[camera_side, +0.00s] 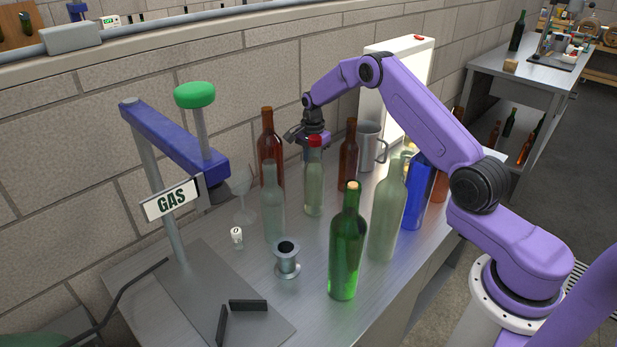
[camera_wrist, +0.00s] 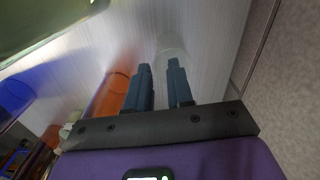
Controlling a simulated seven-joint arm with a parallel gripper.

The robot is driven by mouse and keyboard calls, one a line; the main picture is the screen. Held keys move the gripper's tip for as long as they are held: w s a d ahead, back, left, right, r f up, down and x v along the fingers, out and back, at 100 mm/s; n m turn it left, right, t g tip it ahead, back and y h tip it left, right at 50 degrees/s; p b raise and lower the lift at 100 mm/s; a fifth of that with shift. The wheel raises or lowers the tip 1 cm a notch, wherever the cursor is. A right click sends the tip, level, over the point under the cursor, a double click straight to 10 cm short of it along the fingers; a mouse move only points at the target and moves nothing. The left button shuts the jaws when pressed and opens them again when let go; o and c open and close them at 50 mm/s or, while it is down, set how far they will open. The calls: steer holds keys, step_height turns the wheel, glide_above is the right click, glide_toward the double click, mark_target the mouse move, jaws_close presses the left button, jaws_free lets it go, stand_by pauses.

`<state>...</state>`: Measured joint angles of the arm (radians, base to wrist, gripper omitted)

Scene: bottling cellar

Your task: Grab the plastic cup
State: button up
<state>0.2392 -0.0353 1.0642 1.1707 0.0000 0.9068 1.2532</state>
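I cannot make out a plastic cup for certain. In the wrist view a faint, clear, round-edged thing (camera_wrist: 171,43) stands just beyond my fingertips; it may be the cup or another clear vessel. My gripper (camera_wrist: 160,68) has its two dark fingers apart, with a gap between them and nothing seen held. In the side view my gripper (camera_side: 300,135) is over the back of the table, behind the clear red-capped bottle (camera_side: 314,185), which hides what is below it.
Bottles crowd the metal table: brown (camera_side: 270,150), pale (camera_side: 272,205), green (camera_side: 346,250), blue (camera_side: 415,190). A stemmed glass (camera_side: 242,183), a metal mug (camera_side: 368,148) and a metal spool-shaped piece (camera_side: 287,260) stand among them. The block wall (camera_side: 225,80) is close behind.

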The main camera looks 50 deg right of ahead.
steer(key=shift+s+f, duration=0.15)
steer(key=shift+f, duration=2.55)
jaws_close()
